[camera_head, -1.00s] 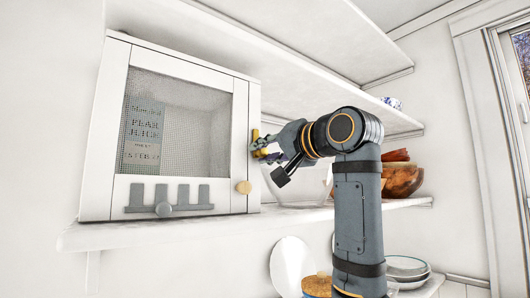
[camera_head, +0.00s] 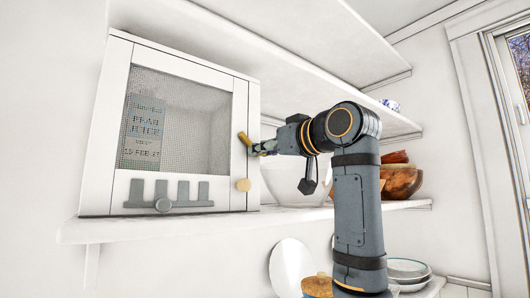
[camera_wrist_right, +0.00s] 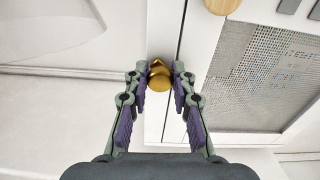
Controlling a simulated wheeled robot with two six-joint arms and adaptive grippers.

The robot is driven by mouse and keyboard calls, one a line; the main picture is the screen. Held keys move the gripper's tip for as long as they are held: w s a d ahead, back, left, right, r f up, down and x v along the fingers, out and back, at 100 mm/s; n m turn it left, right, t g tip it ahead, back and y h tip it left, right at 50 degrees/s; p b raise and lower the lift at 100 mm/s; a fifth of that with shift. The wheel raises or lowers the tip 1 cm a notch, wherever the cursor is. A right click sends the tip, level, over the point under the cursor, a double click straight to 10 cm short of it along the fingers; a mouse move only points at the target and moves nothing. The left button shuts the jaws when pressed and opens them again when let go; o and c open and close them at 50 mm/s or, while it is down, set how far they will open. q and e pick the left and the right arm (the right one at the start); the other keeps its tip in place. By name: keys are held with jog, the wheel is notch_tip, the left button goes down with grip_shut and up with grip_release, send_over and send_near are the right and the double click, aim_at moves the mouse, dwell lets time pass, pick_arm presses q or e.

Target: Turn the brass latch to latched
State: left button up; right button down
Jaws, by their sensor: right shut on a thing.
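The brass latch (camera_head: 245,140) is on the right edge of the white cabinet (camera_head: 242,90), beside its mesh-fronted door. In the head view it leans, its upper end to the left. My right gripper (camera_head: 259,149) reaches it from the right. In the right wrist view the latch (camera_wrist_right: 159,77) sits between the fingertips of my right gripper (camera_wrist_right: 159,70), which are shut on it. The fingers hide part of the latch. My left gripper is not in view.
A round wooden knob (camera_head: 243,185) is on the cabinet below the latch. The cabinet stands on a white shelf (camera_head: 90,231), with a white bowl (camera_head: 283,185) behind my arm and wooden bowls (camera_head: 402,182) farther right.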

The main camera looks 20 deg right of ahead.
jog(key=shift+d+r+n, duration=0.1)
jog(key=shift+r+n, duration=0.05)
jog(key=shift+n, duration=1.85)
jog(key=shift+r+n, duration=0.1)
jog(key=shift+n, duration=1.9)
jog(key=c, duration=1.3)
grip_release()
jog(key=shift+c, duration=0.2)
jog(key=shift+o, duration=1.2)
jog(key=shift+w+f, duration=0.2)
